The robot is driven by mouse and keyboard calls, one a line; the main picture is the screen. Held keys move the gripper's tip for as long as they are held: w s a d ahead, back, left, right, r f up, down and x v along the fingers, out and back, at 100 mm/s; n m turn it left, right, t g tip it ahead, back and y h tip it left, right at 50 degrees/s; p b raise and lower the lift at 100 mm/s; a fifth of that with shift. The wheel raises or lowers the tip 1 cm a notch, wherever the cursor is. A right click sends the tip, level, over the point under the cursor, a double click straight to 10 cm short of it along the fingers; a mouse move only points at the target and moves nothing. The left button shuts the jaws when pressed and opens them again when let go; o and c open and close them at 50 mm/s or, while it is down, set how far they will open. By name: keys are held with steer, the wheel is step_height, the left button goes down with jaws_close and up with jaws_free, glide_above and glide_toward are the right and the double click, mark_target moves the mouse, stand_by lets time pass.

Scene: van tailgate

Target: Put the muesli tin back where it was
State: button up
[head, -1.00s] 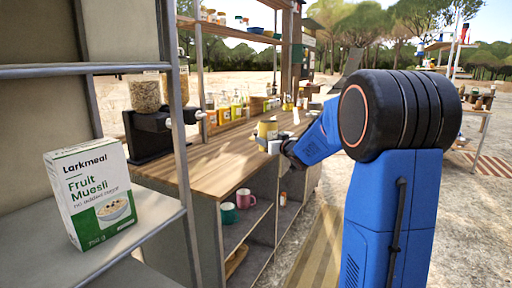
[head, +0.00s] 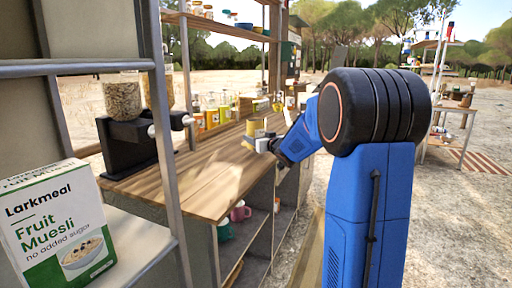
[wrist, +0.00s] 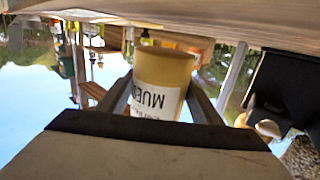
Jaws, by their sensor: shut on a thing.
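The muesli tin (wrist: 162,82) is a yellow cylinder with a white label. In the wrist view it appears upside down, and part of the word "MUESLI" can be read. My gripper (head: 262,143) is shut on it, with one finger on each side in the wrist view (wrist: 158,105).
A Fruit Muesli box (head: 55,228) stands on the near left shelf. A black dispenser (head: 130,140) with clear jars stands on the counter. Several bottles (head: 215,112) line the counter's back. Mugs (head: 240,211) sit on the shelf below. The counter's middle is clear.

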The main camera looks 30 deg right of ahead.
steer(key=shift+f, duration=1.8)
steer(key=shift+f, duration=0.1)
steer(key=o, duration=1.2)
steer(key=shift+o, duration=0.2)
steer(key=s, duration=1.2)
steer(key=shift+r, duration=0.4)
steer(key=shift+s, duration=0.15)
